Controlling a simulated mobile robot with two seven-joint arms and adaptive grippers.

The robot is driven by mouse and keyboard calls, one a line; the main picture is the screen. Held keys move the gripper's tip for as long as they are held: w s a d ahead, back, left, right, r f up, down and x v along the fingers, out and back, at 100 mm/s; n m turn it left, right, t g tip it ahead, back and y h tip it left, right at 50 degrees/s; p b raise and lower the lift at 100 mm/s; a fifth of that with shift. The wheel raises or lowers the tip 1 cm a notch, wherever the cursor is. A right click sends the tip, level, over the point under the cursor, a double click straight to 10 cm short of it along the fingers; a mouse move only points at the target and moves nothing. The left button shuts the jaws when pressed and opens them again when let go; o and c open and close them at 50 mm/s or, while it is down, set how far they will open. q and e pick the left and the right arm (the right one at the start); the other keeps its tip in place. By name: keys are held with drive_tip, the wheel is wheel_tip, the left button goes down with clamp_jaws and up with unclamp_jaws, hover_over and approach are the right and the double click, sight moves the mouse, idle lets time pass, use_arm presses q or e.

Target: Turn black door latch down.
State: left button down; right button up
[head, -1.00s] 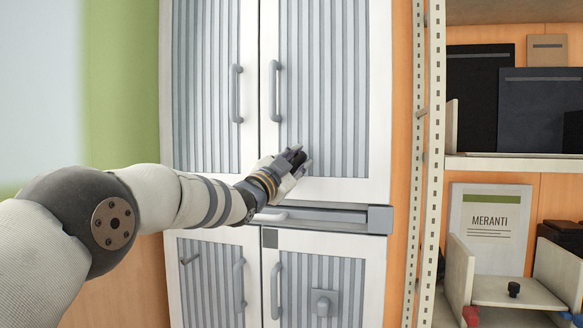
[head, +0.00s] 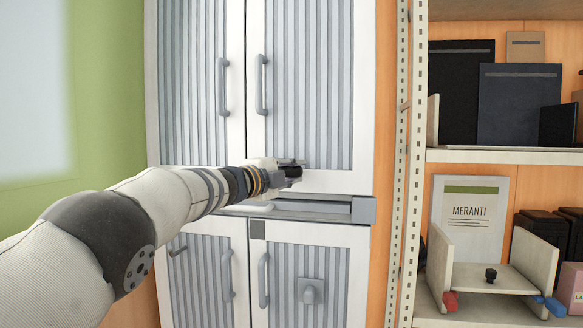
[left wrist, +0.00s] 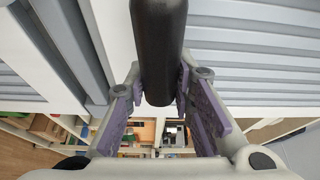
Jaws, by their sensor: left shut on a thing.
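The black door latch (head: 293,171) is at the bottom of the upper right cabinet door, low and right of that door's grey handle (head: 261,85). My left gripper (head: 289,167) is shut on it, with the fingers largely covering it in the head view. In the left wrist view the latch is a thick black rounded bar (left wrist: 159,50) coming down from the top, its end between the purple finger pads. The left gripper (left wrist: 161,95) also shows there. The latch's exact angle is hard to tell. My right gripper is not in view.
Below is a grey ledge (head: 300,209), close under my left wrist, then lower doors with a grey plate and knob (head: 311,291). An open shelf unit with a perforated post (head: 408,160) stands to the right, holding boxes and a Meranti board (head: 469,215).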

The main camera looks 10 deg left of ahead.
use_arm(q)
drive_tip(key=shift+f+m, duration=0.2)
drive_tip(key=shift+m, duration=0.1)
drive_tip(key=shift+a+f, duration=0.1)
idle(0.3)
drive_tip(key=c, duration=1.4)
unclamp_jaws()
drive_tip(key=shift+o, duration=0.2)
drive_tip(key=v, duration=1.2)
